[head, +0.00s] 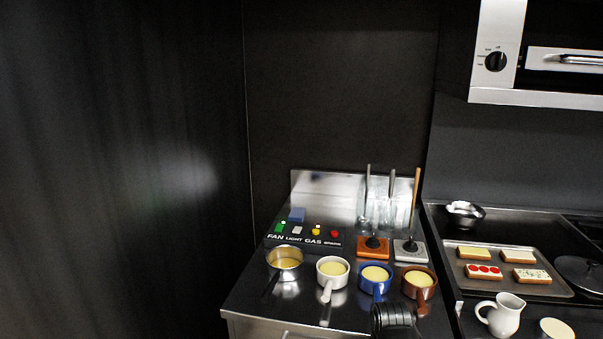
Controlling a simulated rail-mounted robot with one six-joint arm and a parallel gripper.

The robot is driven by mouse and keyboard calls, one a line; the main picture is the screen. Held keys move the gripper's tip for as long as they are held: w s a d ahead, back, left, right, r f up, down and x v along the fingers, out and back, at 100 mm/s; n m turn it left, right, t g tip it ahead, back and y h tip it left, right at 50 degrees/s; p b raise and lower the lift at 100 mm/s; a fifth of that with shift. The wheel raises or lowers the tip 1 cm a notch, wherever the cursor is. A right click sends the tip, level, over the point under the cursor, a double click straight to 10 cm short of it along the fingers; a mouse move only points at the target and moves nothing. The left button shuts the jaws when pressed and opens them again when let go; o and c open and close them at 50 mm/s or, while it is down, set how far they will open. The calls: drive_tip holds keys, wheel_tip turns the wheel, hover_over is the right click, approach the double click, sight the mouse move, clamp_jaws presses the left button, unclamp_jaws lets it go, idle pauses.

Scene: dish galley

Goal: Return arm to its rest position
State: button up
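No gripper of mine can be made out in the head view. A black ribbed shape (392,318) stands at the bottom edge, in front of the small pots. I cannot tell what it is or whether it belongs to my arm. Nothing is seen being held.
A steel counter holds a steel pan (284,264), white pot (332,273), blue pot (376,279) and brown pot (419,284). Behind are a button panel (305,236) and upright utensils (390,205). Right are a tray of toasts (463,273), white jug (503,315) and overhead unit (540,95).

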drive_tip(key=shift+r, duration=0.5)
idle(1.9)
